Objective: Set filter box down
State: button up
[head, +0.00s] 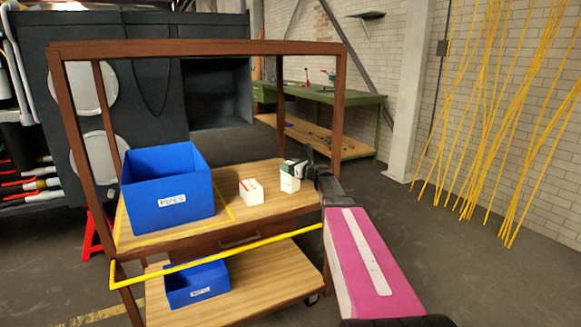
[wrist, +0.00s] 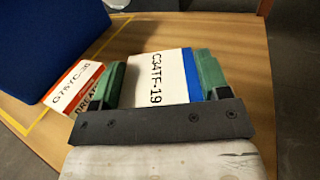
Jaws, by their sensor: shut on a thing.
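A white filter box (head: 289,183) is at the right part of the cart's upper wooden shelf (head: 265,207). The filter box also shows in the wrist view (wrist: 160,80), with the print "C34TF-19" and a blue edge. My gripper (wrist: 158,85) is shut on it, with green fingers on both sides. In the head view my gripper (head: 294,168) reaches it from the right, partly covering it. The box is at or just above the shelf; I cannot tell whether it touches.
A second white and red box (head: 251,191) stands left of the held one; it also shows in the wrist view (wrist: 75,88). A blue bin (head: 168,190) labelled "PIPES" stands farther left. A smaller blue bin (head: 197,284) is on the lower shelf. Brown posts frame the cart.

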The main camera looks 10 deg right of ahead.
jog(key=shift+f, duration=0.1)
jog(key=o, duration=1.6)
jog(key=shift+c, duration=0.2)
jog(key=shift+s+d, duration=0.2)
jog(key=shift+s, duration=0.1)
jog(key=v, duration=1.1)
jog(key=shift+d, duration=0.15)
